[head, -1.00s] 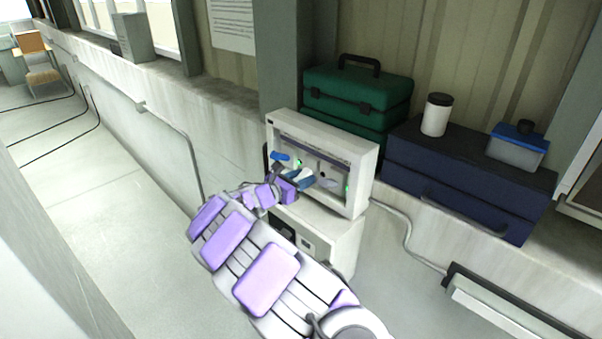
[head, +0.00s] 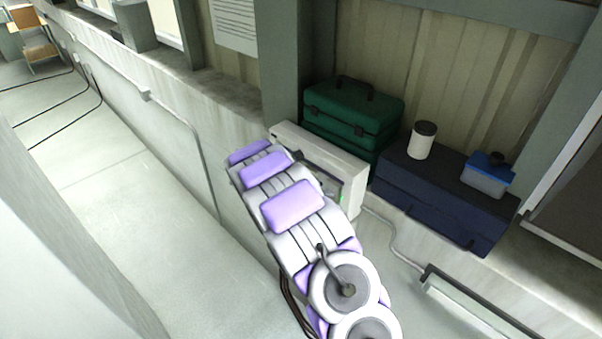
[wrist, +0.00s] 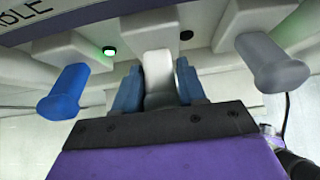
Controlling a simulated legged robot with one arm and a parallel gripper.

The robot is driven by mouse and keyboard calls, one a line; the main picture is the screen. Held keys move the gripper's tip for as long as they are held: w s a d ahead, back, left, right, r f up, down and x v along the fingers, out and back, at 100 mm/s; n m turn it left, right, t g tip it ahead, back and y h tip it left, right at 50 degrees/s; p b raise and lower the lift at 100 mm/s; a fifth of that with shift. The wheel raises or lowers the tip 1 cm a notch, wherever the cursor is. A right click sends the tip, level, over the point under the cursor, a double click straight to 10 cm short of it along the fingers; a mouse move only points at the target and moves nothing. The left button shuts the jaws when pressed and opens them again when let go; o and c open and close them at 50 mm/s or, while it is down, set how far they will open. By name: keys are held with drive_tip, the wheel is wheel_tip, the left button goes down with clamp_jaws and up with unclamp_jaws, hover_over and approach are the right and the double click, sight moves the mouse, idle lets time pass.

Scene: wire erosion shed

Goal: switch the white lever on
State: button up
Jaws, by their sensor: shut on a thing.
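In the wrist view the white lever (wrist: 158,78) is in the middle, between the blue fingers of my gripper (wrist: 158,90). The fingers are shut on it from both sides. A lit green lamp (wrist: 109,51) is to its upper left and a dark round spot (wrist: 186,35) to its upper right.
A blue lever (wrist: 65,92) is left of the white one and a grey lever (wrist: 270,63) is right. A green toolbox (head: 350,112) and a navy case (head: 440,200) with a white canister (head: 421,140) and a blue-lidded tub (head: 486,175) stand right of the panel.

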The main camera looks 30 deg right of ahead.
drive_tip(key=shift+w+r+g+y+p, duration=0.15)
drive_tip(key=shift+r+g+y+p, duration=0.25)
drive_tip(key=shift+y+p, duration=0.5)
drive_tip(key=shift+d+r+y+p, duration=0.2)
drive_tip(key=shift+y+p, duration=0.1)
drive_tip(key=shift+y, duration=0.3)
drive_tip(key=shift+r+y, duration=0.1)
drive_tip(key=shift+y, duration=0.2)
drive_tip(key=o, duration=0.7)
drive_tip(key=shift+o, duration=1.4)
drive_tip(key=shift+w+d+f, duration=0.1)
drive_tip(key=shift+w+f, duration=0.05)
drive_tip(key=shift+f, duration=0.05)
drive_tip(key=shift+r, duration=0.1)
drive_tip(key=b+v, duration=0.2)
drive_tip(key=v, duration=1.5)
drive_tip(key=shift+w+a+b, duration=0.2)
drive_tip(key=shift+w+b, duration=0.05)
drive_tip(key=shift+b, duration=0.1)
